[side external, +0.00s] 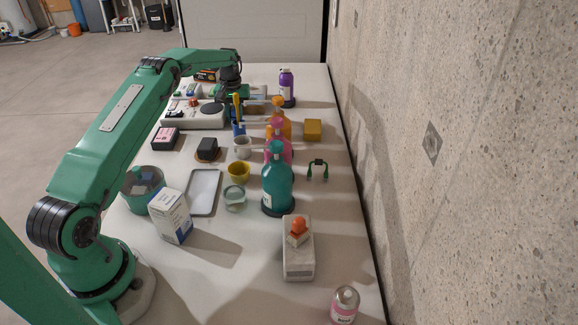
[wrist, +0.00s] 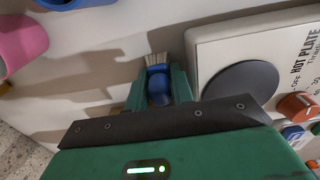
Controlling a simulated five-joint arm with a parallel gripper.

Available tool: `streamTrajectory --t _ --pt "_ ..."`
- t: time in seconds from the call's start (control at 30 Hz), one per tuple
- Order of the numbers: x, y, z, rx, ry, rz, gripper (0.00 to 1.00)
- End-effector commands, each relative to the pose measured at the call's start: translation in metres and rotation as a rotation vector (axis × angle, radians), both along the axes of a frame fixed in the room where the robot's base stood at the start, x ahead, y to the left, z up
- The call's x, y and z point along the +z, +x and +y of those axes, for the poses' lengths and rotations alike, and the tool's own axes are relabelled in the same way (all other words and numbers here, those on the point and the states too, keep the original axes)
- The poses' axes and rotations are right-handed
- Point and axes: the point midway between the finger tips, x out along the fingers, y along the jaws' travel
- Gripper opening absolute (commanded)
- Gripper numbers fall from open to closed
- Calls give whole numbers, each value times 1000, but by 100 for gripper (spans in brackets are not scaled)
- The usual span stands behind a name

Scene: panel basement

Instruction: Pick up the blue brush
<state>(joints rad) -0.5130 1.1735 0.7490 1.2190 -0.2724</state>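The blue brush (wrist: 157,83) shows in the wrist view, with its pale bristles (wrist: 156,60) pointing away from my gripper. My gripper (wrist: 160,80) has its two green fingers close on either side of the brush, with no clear gap visible. It looks shut on the brush. The dark gripper plate hides the rest of the brush. In the side external view my gripper (side external: 229,92) is low over the far part of the table, beside the hot plate. I cannot make out the brush in that view. Whether it touches the table is unclear.
The hot plate (wrist: 241,90) stands close to the right of my fingers in the wrist view. A pink object (wrist: 22,42) is at the upper left there. Several pump bottles, including a teal one (side external: 277,186), stand along the table's right side, near the wall (side external: 470,150).

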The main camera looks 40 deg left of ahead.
Motion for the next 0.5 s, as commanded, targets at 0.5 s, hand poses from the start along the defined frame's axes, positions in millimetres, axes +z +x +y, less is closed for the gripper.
streamTrajectory --t 0.5 --pt "7 0 0 0 1 -1 0"
